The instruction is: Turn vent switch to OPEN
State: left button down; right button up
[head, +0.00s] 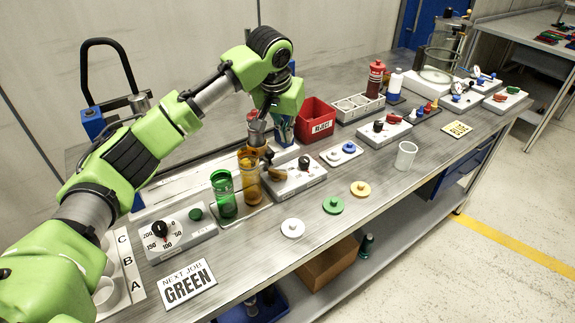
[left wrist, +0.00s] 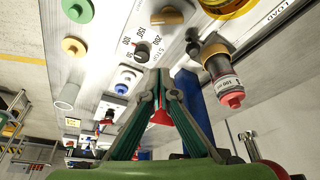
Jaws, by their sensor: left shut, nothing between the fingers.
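My left gripper (head: 285,138) points down behind a grey control panel (head: 296,182), its fingers shut and empty. In the left wrist view its fingertips (left wrist: 154,76) are beside a black knob (left wrist: 142,52) with a printed number scale, apparently not holding it. The same black knob shows in the head view (head: 304,162), with an amber knob (head: 268,173) to its left. The amber knob also shows in the left wrist view (left wrist: 168,16). I cannot read a vent label, nor tell which control is the vent switch. My right gripper is not in view.
Green (head: 223,195) and amber (head: 249,178) cylinders stand left of the panel. A red REJECT bin (head: 316,120) is behind it. A dial panel (head: 175,234) is front left; a blue-button panel (head: 341,154) is to the right. Loose discs (head: 333,205) lie in front.

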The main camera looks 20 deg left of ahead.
aim_at(278, 175)
pick_arm(q)
jog(key=x, duration=0.3)
jog(key=p+x, duration=0.1)
jog(key=x, duration=0.5)
jog(key=shift+s+f+p, duration=0.2)
jog(key=shift+f+p, duration=0.05)
jog(key=shift+p, duration=0.05)
jog(key=s+p, duration=0.1)
jog(key=s, duration=0.1)
jog(key=shift+s+a+r, duration=0.1)
jog(key=shift+s+a, duration=0.05)
jog(key=shift+s, duration=0.75)
